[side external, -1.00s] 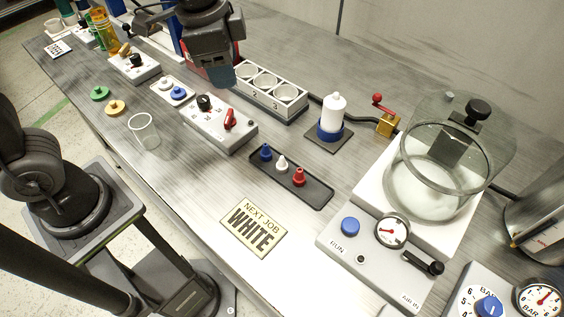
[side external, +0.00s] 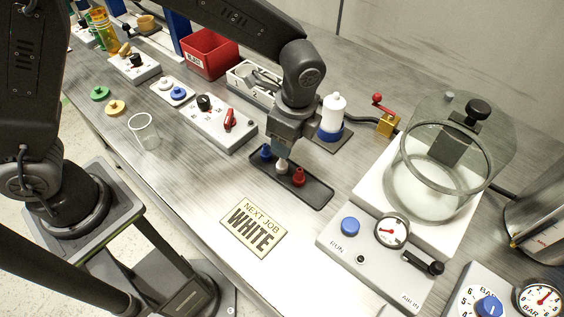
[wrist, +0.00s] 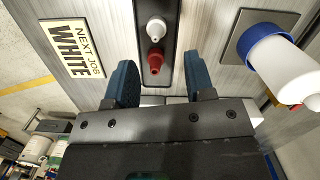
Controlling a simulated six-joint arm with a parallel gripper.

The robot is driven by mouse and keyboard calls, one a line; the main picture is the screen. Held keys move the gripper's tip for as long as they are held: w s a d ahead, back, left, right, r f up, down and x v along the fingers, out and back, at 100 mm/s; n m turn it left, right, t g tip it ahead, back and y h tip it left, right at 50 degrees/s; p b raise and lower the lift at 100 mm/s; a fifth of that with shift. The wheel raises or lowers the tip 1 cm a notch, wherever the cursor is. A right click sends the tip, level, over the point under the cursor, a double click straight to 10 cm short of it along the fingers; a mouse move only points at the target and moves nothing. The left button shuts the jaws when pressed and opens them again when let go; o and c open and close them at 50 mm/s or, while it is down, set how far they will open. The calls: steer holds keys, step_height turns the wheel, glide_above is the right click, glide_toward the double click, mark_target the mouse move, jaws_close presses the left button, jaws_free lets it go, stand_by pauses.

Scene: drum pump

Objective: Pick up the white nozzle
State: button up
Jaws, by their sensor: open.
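The white nozzle (side external: 282,168) stands upright in the dark tray (side external: 318,197), between the blue nozzle (side external: 265,152) and the red nozzle (side external: 299,177). In the wrist view the white nozzle (wrist: 156,29) is ahead of my open gripper (wrist: 161,80), with the red nozzle (wrist: 155,60) closer to the space between the fingers. The blue nozzle is not seen there.
A white bottle with a blue base (side external: 332,115) stands on a dark plate just behind my gripper. A sign reading NEXT JOB WHITE (side external: 254,231) lies in front of the tray. A switch box (side external: 215,122) is to the left; a glass chamber (side external: 440,170) is to the right.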

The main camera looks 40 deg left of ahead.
mark_target(282, 163)
steer(key=shift+s+a+f, duration=0.1)
steer(key=shift+a+f, duration=0.05)
steer(key=shift+f, duration=0.9)
steer(key=shift+s+a+f, duration=0.15)
steer(key=shift+a+f, duration=0.05)
steer(key=shift+f, duration=0.8)
steer(key=shift+s+a+f, duration=0.1)
steer(key=shift+a+f, duration=0.05)
steer(key=shift+f, duration=0.9)
jaws_close()
